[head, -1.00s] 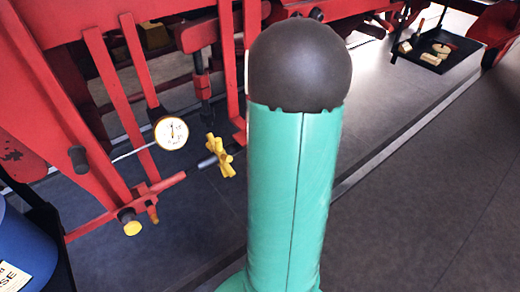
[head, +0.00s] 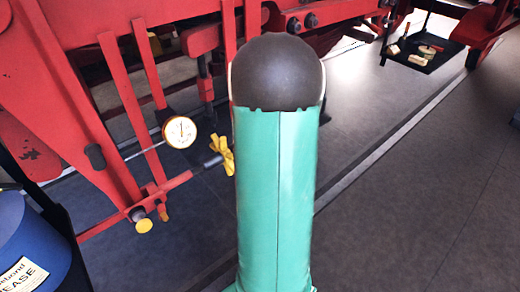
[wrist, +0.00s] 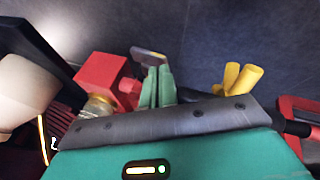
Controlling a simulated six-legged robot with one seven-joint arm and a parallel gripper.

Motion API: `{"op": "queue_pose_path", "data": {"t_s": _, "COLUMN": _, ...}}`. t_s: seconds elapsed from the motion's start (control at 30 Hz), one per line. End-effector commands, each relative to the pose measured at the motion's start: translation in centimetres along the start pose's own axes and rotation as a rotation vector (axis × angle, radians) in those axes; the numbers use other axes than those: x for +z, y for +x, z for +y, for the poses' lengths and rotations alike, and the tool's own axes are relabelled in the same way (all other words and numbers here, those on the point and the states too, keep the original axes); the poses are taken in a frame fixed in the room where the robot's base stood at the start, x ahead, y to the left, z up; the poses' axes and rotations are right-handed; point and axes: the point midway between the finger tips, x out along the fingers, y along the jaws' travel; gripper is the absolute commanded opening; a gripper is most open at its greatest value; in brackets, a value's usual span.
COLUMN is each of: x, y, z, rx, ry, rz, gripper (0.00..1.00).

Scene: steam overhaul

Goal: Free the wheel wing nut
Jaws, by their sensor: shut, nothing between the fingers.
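The yellow wing nut (head: 221,155), with several lobes, sits on the end of a grey rod (head: 208,163) at the red frame, left of my green arm link in the head view. In the wrist view its yellow prongs (wrist: 238,79) show to the right of my gripper (wrist: 157,84). My gripper's green fingers are closed together with nothing between them, apart from the nut. The lower part of the nut is hidden behind my wrist housing. My gripper does not show in the head view.
A white dial gauge (head: 180,132) on a thin rod stands left of the nut. A yellow knob (head: 144,226) is below it. A blue grease drum (head: 30,245) is at lower left. A dark tray (head: 425,52) with parts lies far back right. The grey floor at right is clear.

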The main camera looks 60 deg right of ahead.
Motion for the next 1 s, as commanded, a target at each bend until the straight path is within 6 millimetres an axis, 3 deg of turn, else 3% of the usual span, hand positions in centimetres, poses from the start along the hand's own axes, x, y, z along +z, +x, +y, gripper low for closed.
{"op": "queue_pose_path", "data": {"t_s": 1.0, "x": 0.3, "y": 1.7, "z": -1.8, "rx": 0.000, "ry": 0.001, "rz": -0.002, "gripper": 0.00}}
